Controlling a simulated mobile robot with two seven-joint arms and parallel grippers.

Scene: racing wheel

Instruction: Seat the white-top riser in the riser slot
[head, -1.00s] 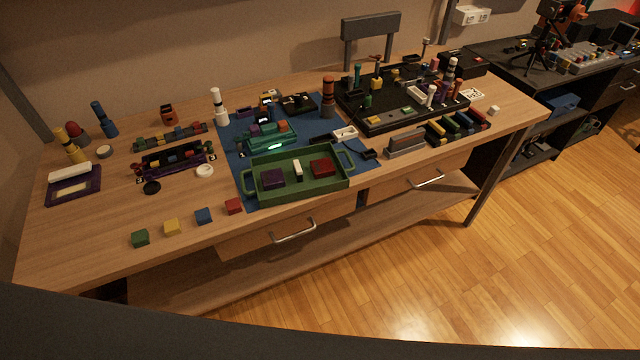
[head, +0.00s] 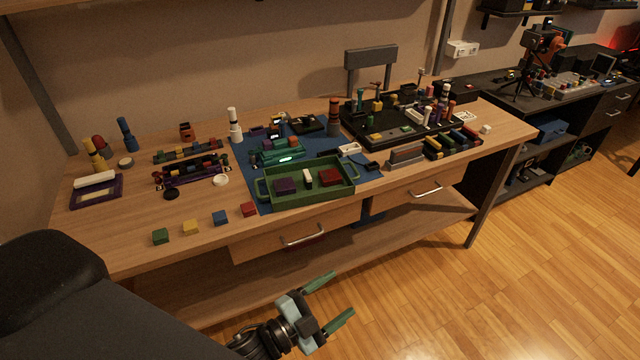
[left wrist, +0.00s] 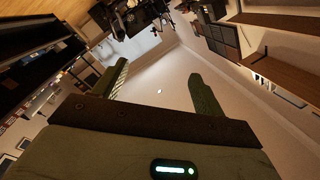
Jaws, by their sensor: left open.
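Several small pieces here have pale tops, and I cannot tell for sure which is the white-top riser or where the riser slot is. A white stacked piece with a dark band (head: 235,126) stands upright behind the blue mat. A cream block (head: 308,179) is in the green tray (head: 312,200). Another pale-topped stack (head: 444,97) stands on the black board (head: 385,143). My left gripper (head: 342,293) is open and empty, low in front of the table and apart from everything on it. Its green fingers (left wrist: 158,80) are spread in the left wrist view. My right gripper is not in view.
The table (head: 120,225) is crowded at the middle and right. Red, blue, yellow and green cubes (head: 220,218) line its front left. Drawer handles (head: 303,237) stick out below the front edge. The floor (head: 420,300) in front is clear.

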